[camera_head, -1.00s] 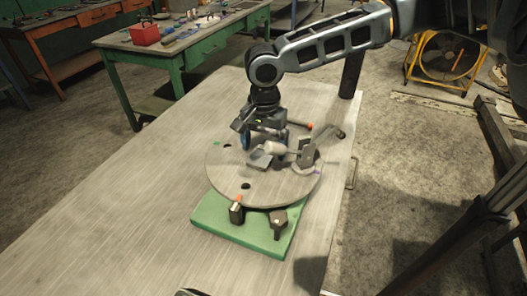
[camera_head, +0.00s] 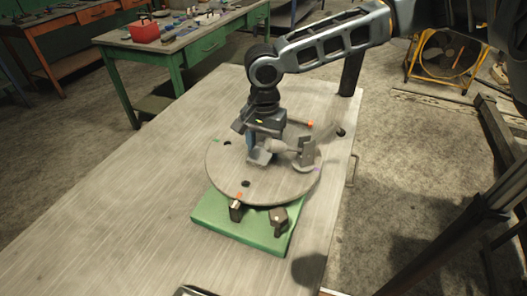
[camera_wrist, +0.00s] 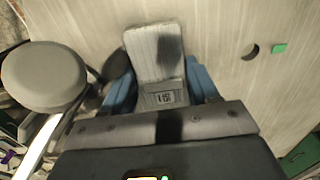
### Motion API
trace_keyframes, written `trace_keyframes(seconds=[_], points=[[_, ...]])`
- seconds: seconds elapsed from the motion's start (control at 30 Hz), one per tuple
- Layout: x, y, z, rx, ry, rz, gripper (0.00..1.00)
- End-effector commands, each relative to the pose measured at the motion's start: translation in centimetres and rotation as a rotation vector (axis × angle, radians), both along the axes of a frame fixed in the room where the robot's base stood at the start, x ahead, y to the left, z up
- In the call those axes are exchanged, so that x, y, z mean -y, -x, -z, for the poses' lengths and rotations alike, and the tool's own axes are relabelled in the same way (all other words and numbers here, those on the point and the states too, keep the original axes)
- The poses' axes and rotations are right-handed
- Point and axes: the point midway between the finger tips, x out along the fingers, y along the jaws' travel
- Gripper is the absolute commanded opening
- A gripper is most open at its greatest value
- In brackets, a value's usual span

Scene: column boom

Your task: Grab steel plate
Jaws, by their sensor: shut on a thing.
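The steel plate (camera_wrist: 156,52) is a small grey rectangular piece with a dark marking near its lower end. In the wrist view it lies between the two blue fingers of my gripper (camera_wrist: 162,90), which is shut on it. In the head view my gripper (camera_head: 258,152) points down over the round turntable (camera_head: 225,176), and the plate's end (camera_head: 260,158) shows below it. Whether the plate touches the disc is unclear.
The turntable sits on a green base (camera_head: 225,224) with dark blocks at its front, on a large worktable (camera_head: 130,215). The worktable's left side is bare. A green bench (camera_head: 180,52) with a red box (camera_head: 145,31) stands behind. A yellow-framed fan (camera_head: 445,55) is at right.

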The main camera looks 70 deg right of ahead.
Motion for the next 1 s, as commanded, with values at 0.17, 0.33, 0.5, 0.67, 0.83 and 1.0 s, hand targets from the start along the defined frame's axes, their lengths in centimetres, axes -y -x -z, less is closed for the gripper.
trace_keyframes(seconds=[0.17,0.33,0.5,0.67,0.83,1.0], points=[[0.0,0.0,0.0,0.000,0.000,0.000,0.08],[0.0,0.0,-0.1,0.001,0.000,0.000,0.00],[0.0,0.0,-0.2,0.001,0.000,0.000,0.00],[0.0,-0.1,-1.7,0.004,0.000,0.000,0.00],[0.0,-0.1,-4.8,0.004,0.001,-0.001,0.00],[0.0,0.0,-7.7,0.003,0.001,-0.001,0.00]])
